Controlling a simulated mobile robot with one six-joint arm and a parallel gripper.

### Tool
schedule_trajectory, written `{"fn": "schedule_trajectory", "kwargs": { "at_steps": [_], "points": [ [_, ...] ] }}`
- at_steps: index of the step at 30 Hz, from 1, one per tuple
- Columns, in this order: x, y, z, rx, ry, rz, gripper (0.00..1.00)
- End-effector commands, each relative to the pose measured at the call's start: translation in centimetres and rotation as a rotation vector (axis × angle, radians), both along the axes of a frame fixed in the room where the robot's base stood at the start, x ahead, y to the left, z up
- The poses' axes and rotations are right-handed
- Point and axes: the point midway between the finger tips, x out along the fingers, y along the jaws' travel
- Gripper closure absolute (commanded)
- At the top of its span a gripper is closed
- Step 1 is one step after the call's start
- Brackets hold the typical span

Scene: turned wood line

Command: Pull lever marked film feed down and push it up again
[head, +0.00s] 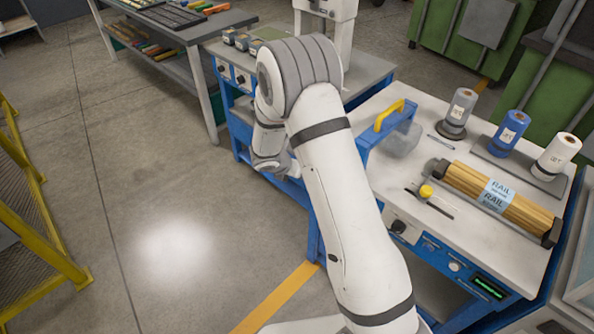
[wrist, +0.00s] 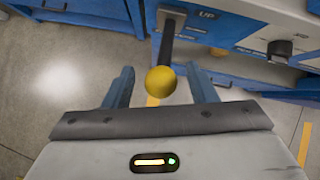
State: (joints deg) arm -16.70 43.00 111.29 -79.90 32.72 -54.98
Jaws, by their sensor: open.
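In the wrist view, a lever (wrist: 165,48) with a dark rod and a round yellow knob (wrist: 161,81) comes from a metal plate on a blue and white panel. "UP" is printed beside the plate; I cannot read "film feed". My gripper (wrist: 160,69) is open, with one blue finger on each side of the knob. The knob shows in the gap between the fingers; I cannot tell whether either touches it. In the head view my arm hides this lever. Another yellow knob (head: 425,191) shows on the right bench there.
A black knob (wrist: 280,49) sits right of the lever on the panel. In the head view, a bench (head: 535,265) at right carries several rolls and a bundle marked RAIL (head: 464,182). A yellow railing (head: 40,245) stands at left. The floor between is clear.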

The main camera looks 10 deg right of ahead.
Motion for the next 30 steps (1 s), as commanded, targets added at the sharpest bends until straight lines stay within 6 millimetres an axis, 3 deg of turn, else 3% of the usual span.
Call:
{"fn": "schedule_trajectory", "kwargs": {
  "at_steps": [6,12,30],
  "points": [
    [-1.4,1.8,3.2,0.002,-0.005,0.003,0.48],
    [-2.5,2.8,5.1,0.001,-0.003,0.002,0.48],
    [-2.8,3.0,5.8,0.003,-0.005,-0.006,0.48]
  ]
}}
